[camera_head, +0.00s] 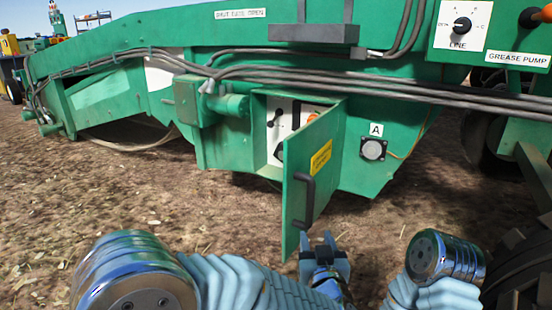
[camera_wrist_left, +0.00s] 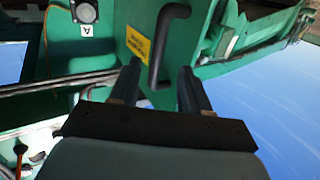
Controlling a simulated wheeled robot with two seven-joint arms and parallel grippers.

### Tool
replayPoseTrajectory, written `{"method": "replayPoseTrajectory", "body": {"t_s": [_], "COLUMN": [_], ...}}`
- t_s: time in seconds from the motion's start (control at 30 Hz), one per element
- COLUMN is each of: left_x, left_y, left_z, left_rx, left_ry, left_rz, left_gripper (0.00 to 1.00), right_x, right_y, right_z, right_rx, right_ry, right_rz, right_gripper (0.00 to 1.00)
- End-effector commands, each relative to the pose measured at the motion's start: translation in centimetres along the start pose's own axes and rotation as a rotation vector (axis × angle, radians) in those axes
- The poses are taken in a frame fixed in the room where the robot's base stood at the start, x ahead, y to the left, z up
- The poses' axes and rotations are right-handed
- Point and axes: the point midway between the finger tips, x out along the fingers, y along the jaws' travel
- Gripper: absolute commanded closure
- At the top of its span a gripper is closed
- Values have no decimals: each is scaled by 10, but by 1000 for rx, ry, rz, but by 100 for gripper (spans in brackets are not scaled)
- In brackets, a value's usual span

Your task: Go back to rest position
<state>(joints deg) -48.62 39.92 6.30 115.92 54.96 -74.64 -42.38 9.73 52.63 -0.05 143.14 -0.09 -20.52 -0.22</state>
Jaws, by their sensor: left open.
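My left gripper (camera_head: 324,258) is open in front of the green machine, low in the head view and just right of the open cabinet door. The green door (camera_head: 318,170) stands swung outward, with a yellow label and a black handle (camera_head: 304,200). Whether a fingertip touches the door cannot be told. My right arm shows at the lower right of the head view, but its gripper is out of view.
Behind the door is a white panel (camera_head: 281,128) with a black knob. Grey cables (camera_head: 380,86) run along the green machine (camera_head: 340,80). A large black tyre (camera_head: 525,262) stands at the right. Bare brown soil (camera_head: 120,200) lies open at the left.

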Motion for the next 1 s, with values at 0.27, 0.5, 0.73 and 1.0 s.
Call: {"method": "replayPoseTrajectory", "body": {"t_s": [0.27,0.5,0.73,1.0], "left_x": [35,-74,-172,-188], "left_y": [-117,-207,-234,-237], "left_z": [184,321,360,364], "left_rx": [-56,-256,-409,-434], "left_ry": [-496,-1068,-1395,-1446], "left_rz": [116,139,130,129], "left_gripper": [54,54,54,54], "right_x": [-25,-41,-47,-47], "right_y": [-14,-23,-28,-28], "right_z": [2,4,5,6], "right_rx": [-7,-12,-15,-16], "right_ry": [-6,-12,-15,-15], "right_rz": [-6,-11,-14,-14], "right_gripper": [57,57,57,57]}}
